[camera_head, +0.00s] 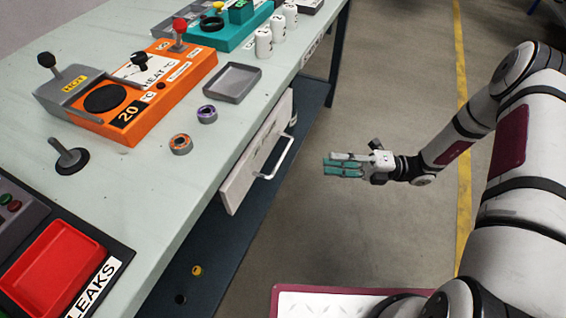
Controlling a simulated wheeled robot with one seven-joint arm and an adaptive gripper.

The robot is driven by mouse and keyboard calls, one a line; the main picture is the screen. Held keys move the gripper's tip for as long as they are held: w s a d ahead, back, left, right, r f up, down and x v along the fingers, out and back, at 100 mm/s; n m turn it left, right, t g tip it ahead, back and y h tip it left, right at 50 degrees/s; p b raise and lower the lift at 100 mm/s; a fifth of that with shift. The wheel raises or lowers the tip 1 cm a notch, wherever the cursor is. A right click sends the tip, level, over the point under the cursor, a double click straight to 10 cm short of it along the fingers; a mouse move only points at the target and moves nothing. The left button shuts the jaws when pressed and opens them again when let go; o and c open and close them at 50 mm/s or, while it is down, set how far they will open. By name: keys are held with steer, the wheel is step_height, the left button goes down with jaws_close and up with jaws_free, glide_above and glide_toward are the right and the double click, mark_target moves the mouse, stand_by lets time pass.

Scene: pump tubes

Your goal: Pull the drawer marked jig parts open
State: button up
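The drawer (240,182) is under the edge of the workbench, with a pale front and a metal bar handle (287,157). Its front stands against or slightly out from the bench edge; I cannot tell which. No label on the front is readable from this angle. My gripper (328,165) has teal fingers pointing left toward the drawer. It is to the right of the handle, clear of it. The two fingers look parallel with a narrow gap, and nothing is between them.
On the bench (120,210) are an orange heater unit (185,80), a grey tray (232,83), two small rolls (181,144), white cups (264,42) and a red bin (55,265). A dark lower shelf (220,260) runs below. Floor beside the drawer is open.

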mark_target(283, 156)
steer(key=shift+m, duration=0.3)
steer(key=a+b, duration=0.1)
steer(key=a, duration=0.3)
steer(key=a+r+b, duration=0.1)
steer(key=a, duration=0.4)
steer(key=a+b, duration=0.1)
steer(key=a, duration=0.3)
steer(key=shift+s+a+r, duration=0.25)
steer(key=shift+r, duration=0.15)
jaws_close()
